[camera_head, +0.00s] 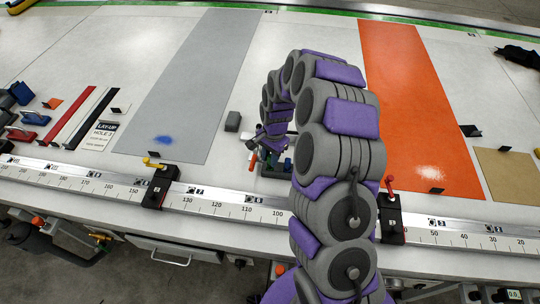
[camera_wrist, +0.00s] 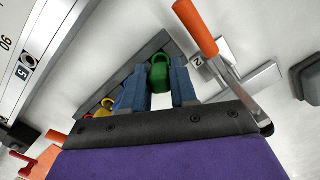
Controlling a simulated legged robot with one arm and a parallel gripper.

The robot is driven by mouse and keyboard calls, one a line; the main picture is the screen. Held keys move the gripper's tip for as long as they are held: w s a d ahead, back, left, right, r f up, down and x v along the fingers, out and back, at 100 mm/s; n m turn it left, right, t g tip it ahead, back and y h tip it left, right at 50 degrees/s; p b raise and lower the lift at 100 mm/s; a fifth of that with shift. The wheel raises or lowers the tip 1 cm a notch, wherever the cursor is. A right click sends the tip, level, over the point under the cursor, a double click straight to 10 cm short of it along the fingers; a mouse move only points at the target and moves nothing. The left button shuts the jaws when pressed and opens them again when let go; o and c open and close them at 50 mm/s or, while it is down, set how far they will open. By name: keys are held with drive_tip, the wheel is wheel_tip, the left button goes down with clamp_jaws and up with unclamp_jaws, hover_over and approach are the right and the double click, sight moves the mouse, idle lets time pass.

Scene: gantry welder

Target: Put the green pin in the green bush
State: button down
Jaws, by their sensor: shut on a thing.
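My gripper (camera_wrist: 157,88) has two blue fingers on either side of a green pin (camera_wrist: 160,72) with a loop-shaped head, and is shut on it. The pin is in front of a long dark grey bar (camera_wrist: 150,48); I cannot tell whether it sits in the bar. A yellow looped piece (camera_wrist: 105,106) is partly hidden behind the left finger. In the head view my gripper (camera_head: 268,148) is low over the table, left of my arm. I cannot make out a green bush in either view.
An orange-handled metal lever (camera_wrist: 196,27) stands close to the right finger. A ruler rail (camera_head: 225,203) with black stops (camera_head: 160,187) runs along the table's front. A small grey block (camera_head: 232,121) stands left of the gripper. The grey mat (camera_head: 195,80) is mostly clear.

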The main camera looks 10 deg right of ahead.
drive_tip(key=shift+f, duration=0.3)
drive_tip(key=c, duration=0.8)
unclamp_jaws()
wheel_tip(320, 180, up, 17)
drive_tip(key=w+d+p, duration=0.1)
drive_tip(key=shift+d, duration=0.4)
